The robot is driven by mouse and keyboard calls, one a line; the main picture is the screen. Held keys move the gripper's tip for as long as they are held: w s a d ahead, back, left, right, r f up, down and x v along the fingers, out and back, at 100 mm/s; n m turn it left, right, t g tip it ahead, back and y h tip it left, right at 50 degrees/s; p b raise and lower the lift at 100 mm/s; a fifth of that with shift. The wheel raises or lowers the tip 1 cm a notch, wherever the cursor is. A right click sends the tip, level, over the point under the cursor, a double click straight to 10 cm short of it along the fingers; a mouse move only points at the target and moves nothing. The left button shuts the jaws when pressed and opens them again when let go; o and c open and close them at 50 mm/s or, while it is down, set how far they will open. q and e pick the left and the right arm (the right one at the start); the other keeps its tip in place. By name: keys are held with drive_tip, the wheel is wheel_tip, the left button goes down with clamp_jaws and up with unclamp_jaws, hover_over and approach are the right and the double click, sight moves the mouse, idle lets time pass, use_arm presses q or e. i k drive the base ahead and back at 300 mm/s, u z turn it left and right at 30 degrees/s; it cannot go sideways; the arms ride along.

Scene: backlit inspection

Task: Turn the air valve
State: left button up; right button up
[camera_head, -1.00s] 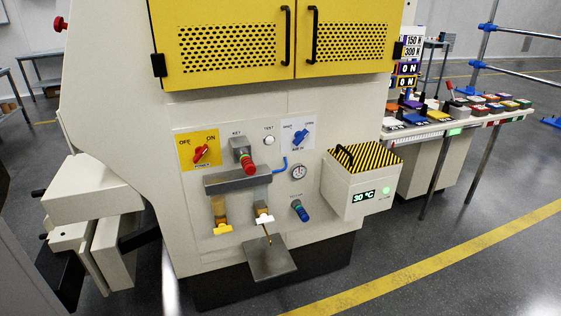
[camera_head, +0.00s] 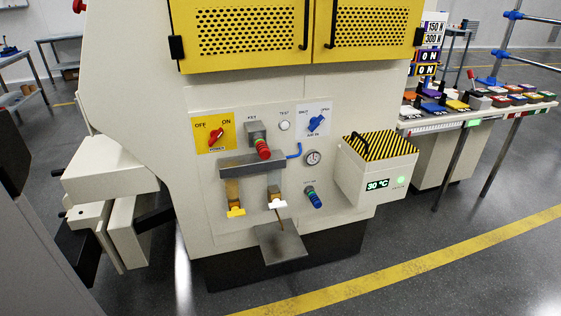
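The air valve is a blue handle (camera_head: 317,123) on a white plate labelled AIR IN, with small words at its upper left and upper right; the right one looks like OPEN. It sits at the upper right of the machine's front panel. The handle slants from lower left to upper right. A blue tube (camera_head: 294,151) shows just below and left of the plate. A round gauge (camera_head: 313,158) is below the valve. Neither gripper is in view, and nothing touches the valve.
Left of the valve are a red power switch (camera_head: 216,136) on a yellow plate and a red-tipped fitting (camera_head: 262,148). A grey shelf (camera_head: 280,243) juts out below. A striped-lid box (camera_head: 376,170) reading 30 °C stands out at right. The floor in front is clear.

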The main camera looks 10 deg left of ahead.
sight(314, 121)
drive_tip(key=u, duration=0.45)
drive_tip(key=i, duration=0.95)
drive_tip(key=u, duration=0.1)
